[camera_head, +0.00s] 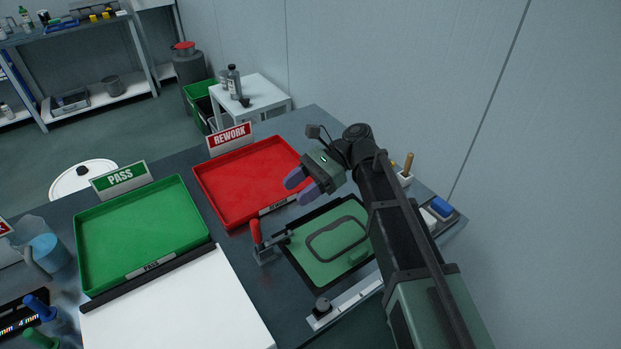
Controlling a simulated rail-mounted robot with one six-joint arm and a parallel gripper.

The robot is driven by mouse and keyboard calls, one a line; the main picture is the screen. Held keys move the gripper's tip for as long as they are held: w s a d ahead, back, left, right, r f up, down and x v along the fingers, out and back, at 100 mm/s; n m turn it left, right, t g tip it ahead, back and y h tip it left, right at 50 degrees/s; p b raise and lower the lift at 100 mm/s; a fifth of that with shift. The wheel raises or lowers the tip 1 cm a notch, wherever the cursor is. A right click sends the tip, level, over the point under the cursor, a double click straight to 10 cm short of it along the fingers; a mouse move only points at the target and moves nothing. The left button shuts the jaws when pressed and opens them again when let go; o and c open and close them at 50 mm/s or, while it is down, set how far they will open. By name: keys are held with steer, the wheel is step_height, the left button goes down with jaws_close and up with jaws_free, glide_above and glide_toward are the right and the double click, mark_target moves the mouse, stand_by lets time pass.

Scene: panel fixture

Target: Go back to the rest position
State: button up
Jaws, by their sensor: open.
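My gripper (302,186) is in the middle of the camera_head view, above the right edge of the red tray. Its two purple-tipped fingers are apart with nothing between them. My arm reaches in from the lower right. The panel fixture (305,268) lies below the gripper, with a green panel bearing a dark rounded outline (338,238). A toggle clamp with a red handle (256,233) stands at the fixture's left edge. My arm hides the fixture's right part.
The red REWORK tray (211,205) and green PASS tray (84,260) look empty. A white board (180,305) lies in front of the PASS tray. Brushes in a holder (406,178) and a blue item (442,207) stand right of my arm, near the wall.

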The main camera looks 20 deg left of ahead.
steer(key=d+f+n+t+h+p, duration=0.1)
steer(key=d+f+n+t, duration=0.15)
steer(key=d, duration=0.25)
steer(key=w+d+f+n+t+h+p, duration=0.1)
steer(key=d+f+n+t+h, duration=0.15)
steer(key=d, duration=0.35)
steer(key=d+f+n+t+h+p, duration=0.1)
steer(key=d+f+n+t, duration=0.15)
steer(key=d+t, duration=0.2)
steer(key=s+d+r+t+h+p, duration=0.1)
steer(key=d+h+p, duration=0.1)
steer(key=d, duration=0.8)
steer(key=d+r+t+h+p, duration=0.1)
steer(key=d+r+h+p, duration=0.1)
steer(key=d, duration=0.9)
steer(key=shift+s, duration=0.4)
